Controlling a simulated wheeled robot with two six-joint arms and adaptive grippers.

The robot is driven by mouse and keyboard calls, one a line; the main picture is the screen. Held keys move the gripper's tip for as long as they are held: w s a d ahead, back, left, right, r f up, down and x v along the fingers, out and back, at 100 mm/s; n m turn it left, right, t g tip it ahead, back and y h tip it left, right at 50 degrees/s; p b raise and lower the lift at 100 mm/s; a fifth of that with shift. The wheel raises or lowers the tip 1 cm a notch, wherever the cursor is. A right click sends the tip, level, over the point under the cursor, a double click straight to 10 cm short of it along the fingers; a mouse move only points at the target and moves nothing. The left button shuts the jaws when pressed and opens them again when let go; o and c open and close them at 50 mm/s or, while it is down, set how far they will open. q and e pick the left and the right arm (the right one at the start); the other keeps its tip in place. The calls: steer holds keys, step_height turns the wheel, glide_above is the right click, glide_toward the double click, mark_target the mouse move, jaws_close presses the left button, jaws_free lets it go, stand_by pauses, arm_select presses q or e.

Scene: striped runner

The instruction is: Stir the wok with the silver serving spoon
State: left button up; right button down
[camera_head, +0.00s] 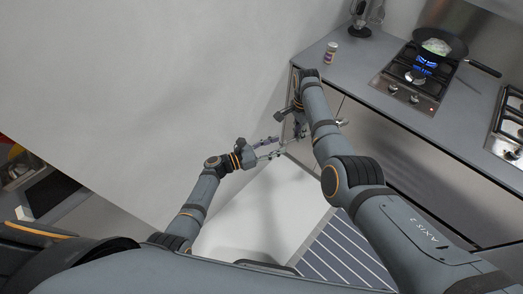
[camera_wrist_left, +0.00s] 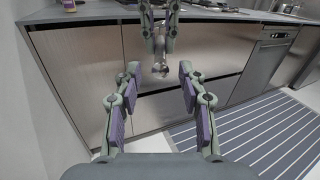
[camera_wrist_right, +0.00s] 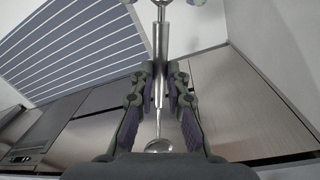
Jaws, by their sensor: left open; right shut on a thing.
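The dark wok (camera_head: 459,44) sits on the back of the lit hob at upper right, with pale food in it. My right gripper (camera_head: 299,128) is shut on the silver serving spoon (camera_head: 342,122) in front of the counter cabinets. In the right wrist view the spoon's handle (camera_wrist_right: 160,62) runs between the fingers, with its bowl (camera_wrist_right: 158,146) at the bottom. My left gripper (camera_head: 272,149) is open and empty. In the left wrist view its fingers (camera_wrist_left: 160,78) stand either side of the near end of the spoon (camera_wrist_left: 160,69), apparently without touching it.
The grey counter (camera_head: 400,122) carries a small jar (camera_head: 331,53), a blender (camera_head: 360,17) and a second hob (camera_head: 511,131). The wok's handle (camera_head: 484,69) points right. A striped runner (camera_head: 345,255) lies on the floor. A white wall is at left.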

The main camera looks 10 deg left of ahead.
arm_select(q)
steer(key=x, duration=0.5)
steer(key=shift+w+d, duration=0.1)
steer(key=shift+d, duration=0.05)
jaws_close()
arm_select(e)
steer(key=c, duration=1.3)
jaws_free()
